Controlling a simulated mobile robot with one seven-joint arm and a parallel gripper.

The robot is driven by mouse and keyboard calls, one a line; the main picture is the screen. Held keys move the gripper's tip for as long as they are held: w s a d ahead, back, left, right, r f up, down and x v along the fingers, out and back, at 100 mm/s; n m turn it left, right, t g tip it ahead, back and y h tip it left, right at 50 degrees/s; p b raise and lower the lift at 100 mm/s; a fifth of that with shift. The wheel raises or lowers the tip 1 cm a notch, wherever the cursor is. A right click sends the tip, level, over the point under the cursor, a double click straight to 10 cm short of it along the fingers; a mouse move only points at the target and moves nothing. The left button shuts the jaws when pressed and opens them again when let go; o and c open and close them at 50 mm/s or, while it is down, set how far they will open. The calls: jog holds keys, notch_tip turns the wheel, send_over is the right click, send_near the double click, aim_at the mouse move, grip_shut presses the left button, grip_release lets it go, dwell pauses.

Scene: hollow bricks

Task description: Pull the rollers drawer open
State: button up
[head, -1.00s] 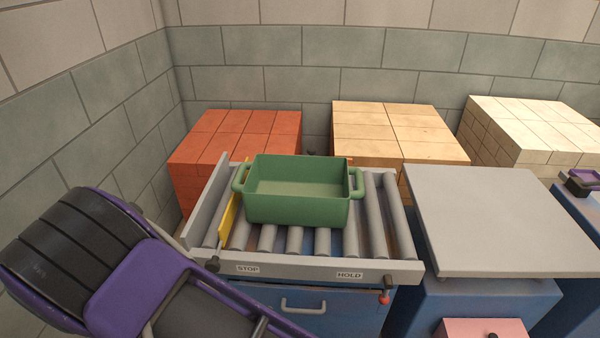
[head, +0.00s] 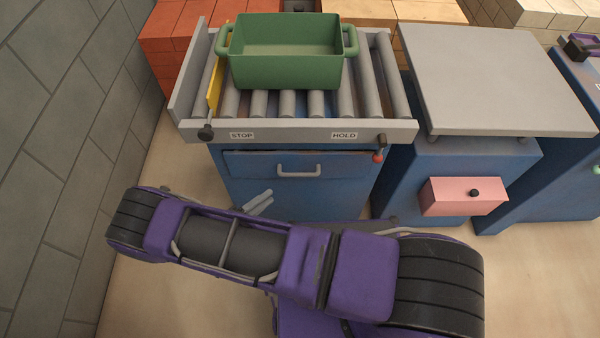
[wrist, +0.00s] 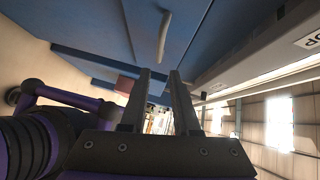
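The rollers drawer (head: 245,164) is a blue front with a grey bar handle (head: 298,171), in the cabinet below the roller conveyor in the head view. It looks shut. The handle also shows in the wrist view (wrist: 163,36), beyond my fingertips and apart from them. My gripper (head: 258,203) shows in the head view as two grey fingers in front of the cabinet, below and left of the handle. In the wrist view my gripper (wrist: 161,78) has a gap between its fingers, with nothing held.
A green bin (head: 287,70) stands on the rollers, whose front rail (head: 290,131) overhangs the drawer. A red-tipped lever (head: 378,156) hangs at the rail's right. A pink drawer (head: 450,196) juts out at the right. The floor at left is clear.

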aim_at(300, 173)
jog(key=x, duration=1.4)
grip_shut()
dwell(1.0)
